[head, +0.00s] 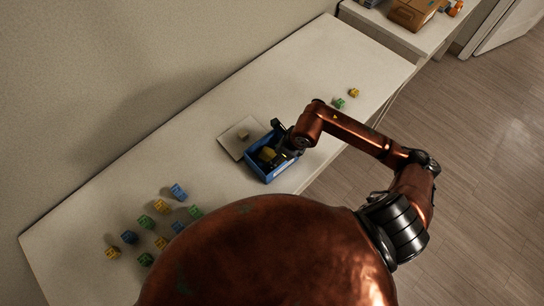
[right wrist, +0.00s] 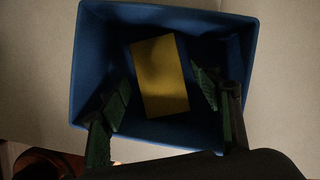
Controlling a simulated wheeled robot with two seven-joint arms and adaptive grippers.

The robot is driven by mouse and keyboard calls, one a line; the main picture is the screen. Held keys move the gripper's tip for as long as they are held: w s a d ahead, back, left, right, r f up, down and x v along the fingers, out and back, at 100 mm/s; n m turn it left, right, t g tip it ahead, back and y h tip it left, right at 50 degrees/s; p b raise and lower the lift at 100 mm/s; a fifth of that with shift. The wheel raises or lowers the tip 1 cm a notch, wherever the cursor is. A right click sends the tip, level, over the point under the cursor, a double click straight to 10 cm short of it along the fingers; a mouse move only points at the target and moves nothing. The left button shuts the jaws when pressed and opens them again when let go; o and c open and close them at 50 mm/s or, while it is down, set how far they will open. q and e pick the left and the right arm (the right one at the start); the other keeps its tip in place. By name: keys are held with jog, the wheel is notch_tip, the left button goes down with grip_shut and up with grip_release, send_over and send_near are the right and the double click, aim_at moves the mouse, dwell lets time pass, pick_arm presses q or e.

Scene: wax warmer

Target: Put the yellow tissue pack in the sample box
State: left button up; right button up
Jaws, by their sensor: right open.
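The blue sample box (head: 265,172) stands open on the white table, near its front edge. In the right wrist view the box (right wrist: 76,70) fills most of the picture. The yellow tissue pack (right wrist: 160,76) shows inside the box walls, slightly tilted. It also shows in the head view (head: 267,154), partly hidden by my gripper. My right gripper (right wrist: 160,100) is open, with a finger on each side of the pack and gaps between. It reaches into the box opening in the head view (head: 283,150). I cannot tell whether the pack rests on the box floor.
A pale square lid (head: 232,146) with a small knob lies beside the box. A cardboard box (head: 413,13) stands on the far table.

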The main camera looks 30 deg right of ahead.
jog(key=v, duration=1)
jog(key=shift+b, duration=0.4)
jog(key=shift+r, duration=0.1)
